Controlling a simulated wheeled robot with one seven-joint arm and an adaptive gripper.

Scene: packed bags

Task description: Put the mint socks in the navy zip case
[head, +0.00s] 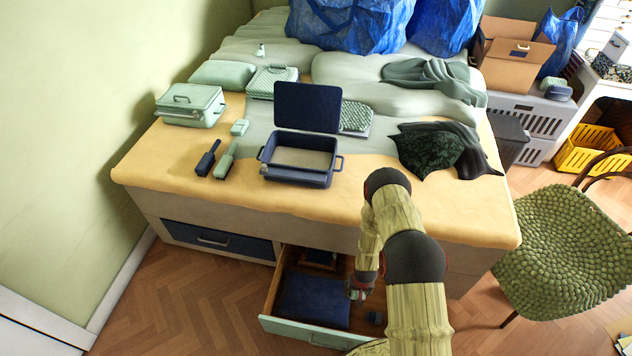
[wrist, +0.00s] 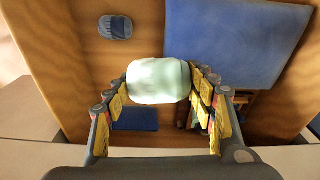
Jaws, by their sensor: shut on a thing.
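The mint socks (wrist: 158,80), a pale rounded bundle, sit between the fingers of my gripper (wrist: 160,88) in the wrist view. My gripper is shut on them. In the head view my gripper (head: 357,290) is low over the open drawer, and the socks are mostly hidden there. The navy zip case (head: 297,178) stands on the bed near its front edge, lid upright at the back. Its beige inside looks empty. It is up and left of my gripper in the picture.
The drawer (head: 310,334) holds a navy folded cloth (head: 312,300) and a small navy bundle (head: 375,318). Mint cases (head: 190,105) and (head: 272,80), brushes (head: 226,160) and a dark green bag (head: 430,148) lie on the bed. The bed's front edge separates drawer and case.

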